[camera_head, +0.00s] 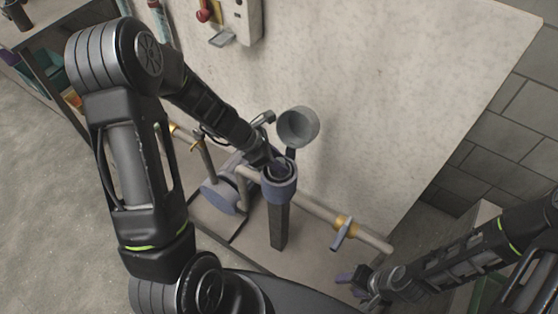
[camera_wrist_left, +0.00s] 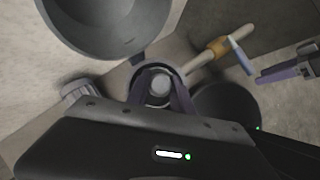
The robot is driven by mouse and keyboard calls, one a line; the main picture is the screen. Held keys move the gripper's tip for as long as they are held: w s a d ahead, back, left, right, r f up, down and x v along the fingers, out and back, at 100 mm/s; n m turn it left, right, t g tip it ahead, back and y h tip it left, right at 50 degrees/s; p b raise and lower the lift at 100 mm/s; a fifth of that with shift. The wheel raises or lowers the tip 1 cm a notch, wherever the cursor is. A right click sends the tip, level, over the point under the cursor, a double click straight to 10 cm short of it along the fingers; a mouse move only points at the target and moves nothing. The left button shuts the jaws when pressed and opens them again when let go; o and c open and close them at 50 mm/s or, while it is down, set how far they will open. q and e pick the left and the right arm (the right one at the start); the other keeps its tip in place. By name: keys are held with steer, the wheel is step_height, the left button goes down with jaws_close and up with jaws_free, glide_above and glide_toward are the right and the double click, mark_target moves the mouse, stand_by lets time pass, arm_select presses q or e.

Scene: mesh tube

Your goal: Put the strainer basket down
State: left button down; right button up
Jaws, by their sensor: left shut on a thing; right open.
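My left gripper (camera_head: 279,168) points down into the mouth of a blue-grey strainer housing (camera_head: 281,191) on a dark post. In the left wrist view, the purple fingers (camera_wrist_left: 160,92) are closed around a round grey piece, apparently the top of the strainer basket (camera_wrist_left: 160,85). The housing's rim surrounds the fingers there. The rest of the basket is hidden, so I cannot tell whether it rests on anything. A grey cup-shaped lid (camera_head: 297,126) stands open behind the housing. My right gripper (camera_head: 357,281) is open and empty at the lower right, away from the housing.
A horizontal pipe (camera_head: 315,209) runs beside the housing, with a brass fitting and blue-handled valve (camera_head: 342,235) to its right. A round blue-grey flange or pump part (camera_head: 221,194) is at its left. A pale panel (camera_head: 400,90) stands close behind. A shelf is at the far left.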

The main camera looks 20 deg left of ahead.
arm_select(q)
steer(key=c, duration=1.1)
jaws_free()
steer(key=shift+r, duration=0.1)
steer(key=shift+r+p, duration=0.2)
steer(key=shift+p, duration=0.1)
steer(key=shift+p+v, duration=1.05)
steer(key=shift+v, duration=4.8)
